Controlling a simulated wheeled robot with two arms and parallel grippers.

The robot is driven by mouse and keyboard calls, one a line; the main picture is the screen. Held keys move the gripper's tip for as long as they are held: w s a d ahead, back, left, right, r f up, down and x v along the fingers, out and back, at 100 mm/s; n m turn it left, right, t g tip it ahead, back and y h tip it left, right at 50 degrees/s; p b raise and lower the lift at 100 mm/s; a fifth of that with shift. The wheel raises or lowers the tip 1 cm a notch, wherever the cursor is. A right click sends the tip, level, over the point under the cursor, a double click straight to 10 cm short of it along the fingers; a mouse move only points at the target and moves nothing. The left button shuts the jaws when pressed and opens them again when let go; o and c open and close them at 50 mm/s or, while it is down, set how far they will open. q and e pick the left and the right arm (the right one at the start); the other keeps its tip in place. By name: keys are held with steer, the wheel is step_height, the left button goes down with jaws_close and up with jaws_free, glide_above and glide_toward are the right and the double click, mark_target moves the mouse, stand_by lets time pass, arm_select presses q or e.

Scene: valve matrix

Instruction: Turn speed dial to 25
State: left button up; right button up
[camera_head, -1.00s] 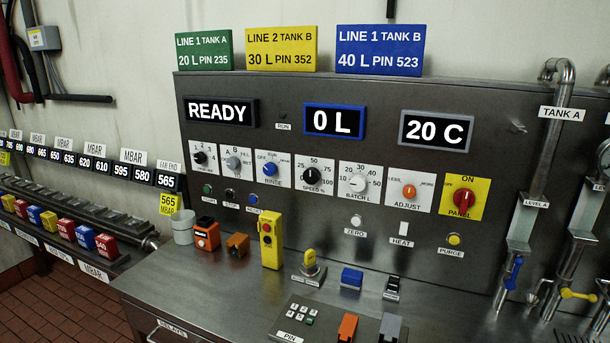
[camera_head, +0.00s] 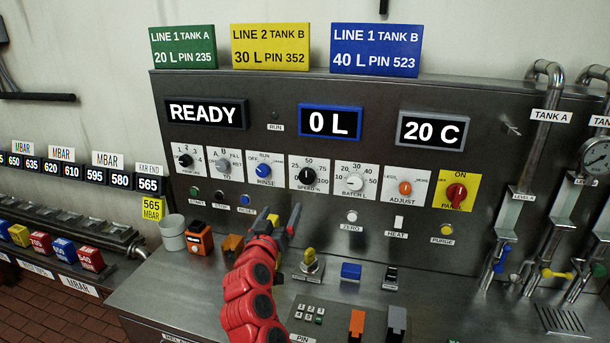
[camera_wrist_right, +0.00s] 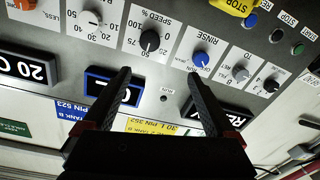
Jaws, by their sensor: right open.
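The speed dial (camera_head: 307,175) is a black knob on a white plate marked SPEED %, with 25, 50, 75 and 100 around it. It also shows in the right wrist view (camera_wrist_right: 150,41), upside down. I cannot clearly read where its pointer stands. My right gripper (camera_head: 285,216) is open and empty, below and slightly left of the dial in the head view. In the right wrist view the two fingers (camera_wrist_right: 159,76) are spread, with the dial beyond the gap between their tips, apart from them. My left gripper is not in view.
The blue RINSE knob (camera_head: 264,170) and white BATCH L knob (camera_head: 354,183) flank the dial. My right arm partly hides a yellow button box (camera_head: 272,219). A yellow-topped switch (camera_head: 309,261) and a blue block (camera_head: 351,271) stand on the counter nearby.

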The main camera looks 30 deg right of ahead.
steer(key=m+g+p, duration=0.1)
steer(key=p, duration=0.4)
glide_toward(306, 178)
steer(key=shift+h, duration=0.4)
steer(key=x, duration=0.7)
steer(key=shift+w+d+f, duration=0.15)
steer(key=shift+f, duration=0.05)
steer(key=shift+w+d+r, duration=0.1)
steer(key=shift+w+d, duration=0.1)
steer(key=shift+d, duration=0.05)
steer(key=shift+w+d, duration=0.35)
steer(key=c, duration=1.4)
